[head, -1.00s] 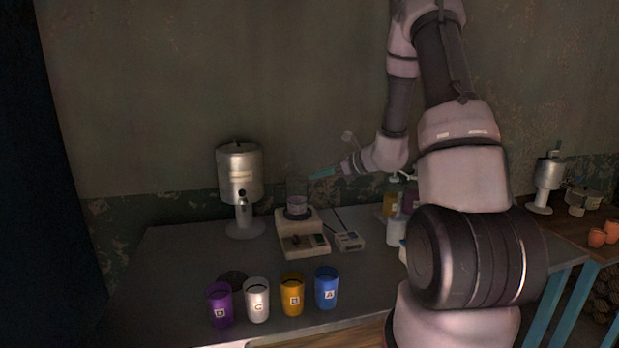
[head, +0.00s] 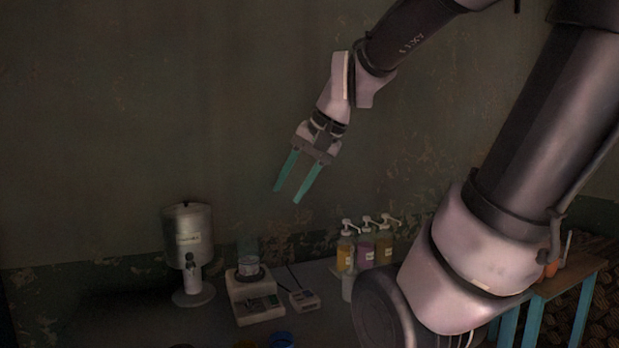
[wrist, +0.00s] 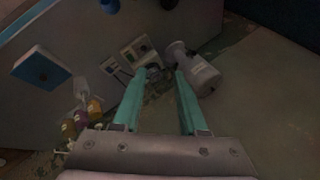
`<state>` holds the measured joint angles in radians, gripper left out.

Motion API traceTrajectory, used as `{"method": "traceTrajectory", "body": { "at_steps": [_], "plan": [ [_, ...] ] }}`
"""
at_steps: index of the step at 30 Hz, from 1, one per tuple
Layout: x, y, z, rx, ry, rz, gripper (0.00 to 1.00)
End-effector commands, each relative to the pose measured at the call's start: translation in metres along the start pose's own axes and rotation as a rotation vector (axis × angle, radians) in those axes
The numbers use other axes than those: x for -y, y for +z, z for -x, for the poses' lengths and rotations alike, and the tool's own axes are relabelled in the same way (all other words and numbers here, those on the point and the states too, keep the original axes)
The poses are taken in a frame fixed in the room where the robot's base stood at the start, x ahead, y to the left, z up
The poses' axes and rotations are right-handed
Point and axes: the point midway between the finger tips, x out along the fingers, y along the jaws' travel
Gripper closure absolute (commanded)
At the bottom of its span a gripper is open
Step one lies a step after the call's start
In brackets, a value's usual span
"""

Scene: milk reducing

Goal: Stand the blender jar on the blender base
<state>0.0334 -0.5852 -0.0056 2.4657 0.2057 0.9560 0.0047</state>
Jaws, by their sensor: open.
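The blender jar (head: 248,266) is a clear vessel with a pale label and stands upright on the light blender base (head: 254,299) in the head view. The base has a dark control panel on its front. My gripper (head: 285,196) is open and empty, with two teal fingers pointing down, high above the table and away from the jar. In the wrist view the base (wrist: 137,49) lies beyond the fingertips (wrist: 165,72). The jar there is dim and partly lost between the fingertips.
A metal dispenser (head: 188,252) stands left of the blender. A small keypad device (head: 304,299) sits to its right. Several pump bottles (head: 366,254) stand farther right. A blue cup (head: 282,339) shows at the bottom edge. The air around my gripper is clear.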

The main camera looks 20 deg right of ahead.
Motion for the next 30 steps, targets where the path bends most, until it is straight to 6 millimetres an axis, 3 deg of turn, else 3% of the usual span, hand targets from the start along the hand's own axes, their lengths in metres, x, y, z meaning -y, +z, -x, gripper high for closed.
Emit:
{"method": "traceTrajectory", "body": {
  "at_steps": [3,7,30],
  "plan": [
    [-0.012,0.004,0.023,-0.102,0.039,0.145,0.58],
    [-0.019,0.005,0.034,-0.156,0.066,0.219,0.58],
    [-0.021,0.005,0.036,-0.167,0.073,0.234,0.58]
  ]
}}
